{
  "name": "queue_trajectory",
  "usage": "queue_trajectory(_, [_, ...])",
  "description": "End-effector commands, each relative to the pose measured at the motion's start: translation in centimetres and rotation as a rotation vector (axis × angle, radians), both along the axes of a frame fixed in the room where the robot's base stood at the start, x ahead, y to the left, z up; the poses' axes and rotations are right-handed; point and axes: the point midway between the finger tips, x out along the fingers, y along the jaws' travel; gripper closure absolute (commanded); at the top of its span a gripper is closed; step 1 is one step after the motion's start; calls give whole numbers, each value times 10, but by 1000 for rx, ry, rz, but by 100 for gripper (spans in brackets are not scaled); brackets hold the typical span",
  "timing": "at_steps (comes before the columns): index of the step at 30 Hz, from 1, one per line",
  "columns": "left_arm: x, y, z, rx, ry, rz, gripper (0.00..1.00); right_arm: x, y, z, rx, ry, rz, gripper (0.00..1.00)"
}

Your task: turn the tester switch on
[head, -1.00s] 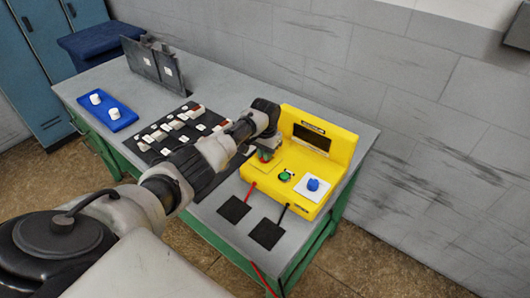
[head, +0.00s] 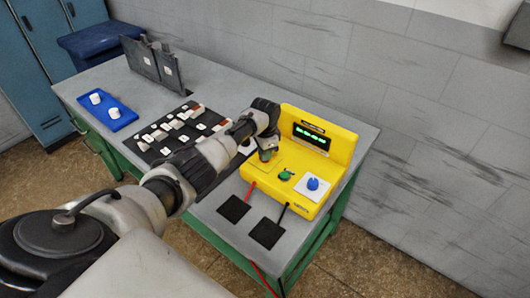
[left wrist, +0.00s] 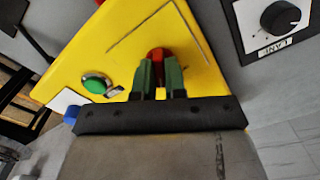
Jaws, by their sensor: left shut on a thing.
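The yellow tester (head: 267,185) stands on the grey table's right end. Its display (head: 311,139) is lit with green characters. My left gripper (head: 266,155) reaches down to the left part of its sloped face. In the left wrist view the gripper's green fingers (left wrist: 158,75) are shut on a red switch (left wrist: 157,53) on the yellow face. The fingers hide most of the switch, and its exact position cannot be told. A green button (head: 285,175) and a blue knob (head: 313,184) sit to the right of it. My right gripper is out of view.
Two black pads (head: 266,234) with red and black leads lie before the tester. A black mat (head: 190,121) with several small blocks lies to its left. A blue tray (head: 107,112) with two white pieces and dark upright plates (head: 169,73) are farther left.

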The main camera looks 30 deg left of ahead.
Motion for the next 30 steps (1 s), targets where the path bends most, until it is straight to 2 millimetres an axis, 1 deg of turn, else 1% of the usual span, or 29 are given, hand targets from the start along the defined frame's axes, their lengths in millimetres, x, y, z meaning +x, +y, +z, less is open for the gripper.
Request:
queue_trajectory(13, [1, 0, 1, 0, -4, -12, 100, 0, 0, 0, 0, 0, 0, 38])
queue_trajectory(14, [1, 0, 1, 0, -4, -12, 84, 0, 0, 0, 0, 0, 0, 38])
queue_trajectory(18, [1, 0, 1, 0, -3, -11, 63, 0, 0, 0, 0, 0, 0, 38])
queue_trajectory(26, [0, 0, 1, 0, -1, -10, 63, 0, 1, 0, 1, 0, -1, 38])
queue_trajectory(29, [1, 0, 6, 0, -2, -9, 63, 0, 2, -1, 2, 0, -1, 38])
queue_trajectory(30, [1, 0, 11, 0, -4, -10, 63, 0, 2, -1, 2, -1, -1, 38])
